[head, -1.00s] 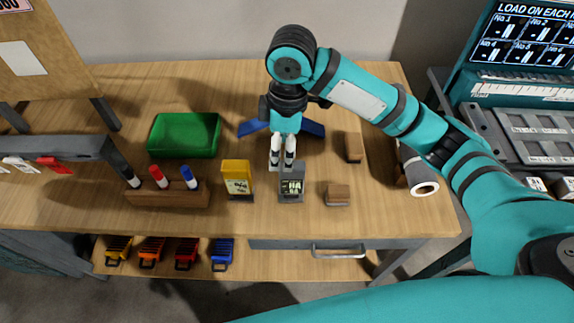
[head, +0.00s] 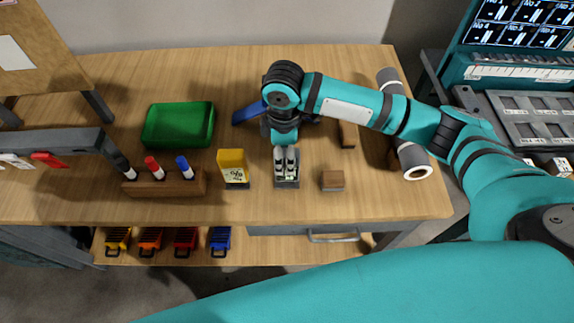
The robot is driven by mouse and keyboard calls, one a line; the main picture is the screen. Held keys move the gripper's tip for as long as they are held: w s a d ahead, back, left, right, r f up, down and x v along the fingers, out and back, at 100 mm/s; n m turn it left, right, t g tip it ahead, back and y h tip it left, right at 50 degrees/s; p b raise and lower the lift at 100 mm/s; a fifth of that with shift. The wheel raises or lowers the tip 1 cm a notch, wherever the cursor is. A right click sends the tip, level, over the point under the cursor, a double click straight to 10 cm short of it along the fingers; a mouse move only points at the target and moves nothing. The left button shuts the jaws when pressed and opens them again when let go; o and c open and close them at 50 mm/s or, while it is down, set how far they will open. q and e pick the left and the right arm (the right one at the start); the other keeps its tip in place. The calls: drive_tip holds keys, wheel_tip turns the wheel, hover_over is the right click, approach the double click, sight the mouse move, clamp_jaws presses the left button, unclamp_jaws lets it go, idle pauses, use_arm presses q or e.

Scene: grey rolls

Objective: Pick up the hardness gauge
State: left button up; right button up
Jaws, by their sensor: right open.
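A small dark grey box with a light lettered face (head: 287,184), which looks like the hardness gauge, stands near the front edge of the wooden table. My right gripper (head: 286,174) points down at it, with its two pale fingers open. The fingers overlap the gauge in the head view and cover much of its face. I cannot tell whether they touch it or straddle it. My left gripper is not in view.
A yellow box (head: 233,167) stands just left of the gauge, and a wooden block (head: 332,180) to its right. Further out are a marker holder (head: 165,184), a green tray (head: 178,126), a blue item (head: 249,112) and a grey roll (head: 413,158).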

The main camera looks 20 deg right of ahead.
drive_tip(key=f, duration=0.3)
drive_tip(key=s+f+p, duration=0.1)
drive_tip(key=f, duration=0.1)
drive_tip(key=shift+d, duration=0.25)
drive_tip(key=shift+w, duration=0.1)
clamp_jaws()
